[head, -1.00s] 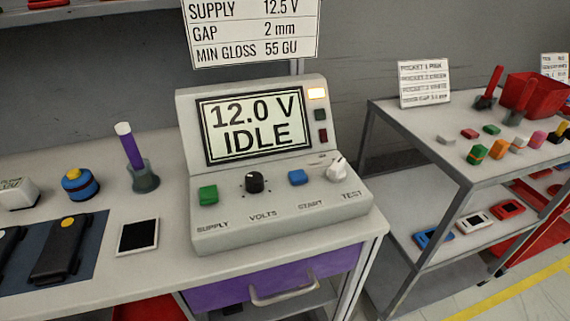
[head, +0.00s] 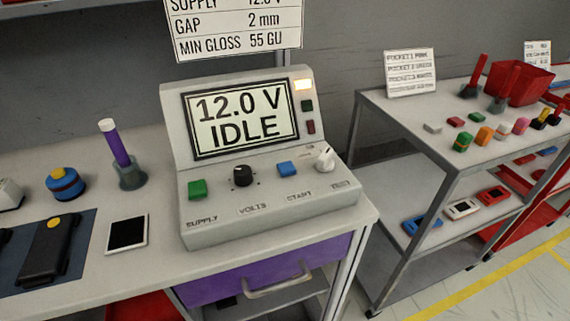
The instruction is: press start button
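The grey dashboard module (head: 268,222) stands on the workbench in the head view. Its blue button (head: 287,168) sits above the label START and looks raised. To its left are a black knob (head: 243,176) above VOLTS and a green button (head: 197,189) above SUPPLY. A white lever or knob (head: 325,157) sits at the right of the panel. The screen (head: 240,118) reads 12.0 V IDLE. My gripper is not in view.
A placard (head: 232,27) hangs above the module. A dark-screened tablet (head: 127,233), a purple-handled tool (head: 115,143) in a holder and a blue-yellow jar (head: 65,183) stand left. A purple drawer (head: 230,289) is below. A grey cart (head: 400,118) stands right, across a gap.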

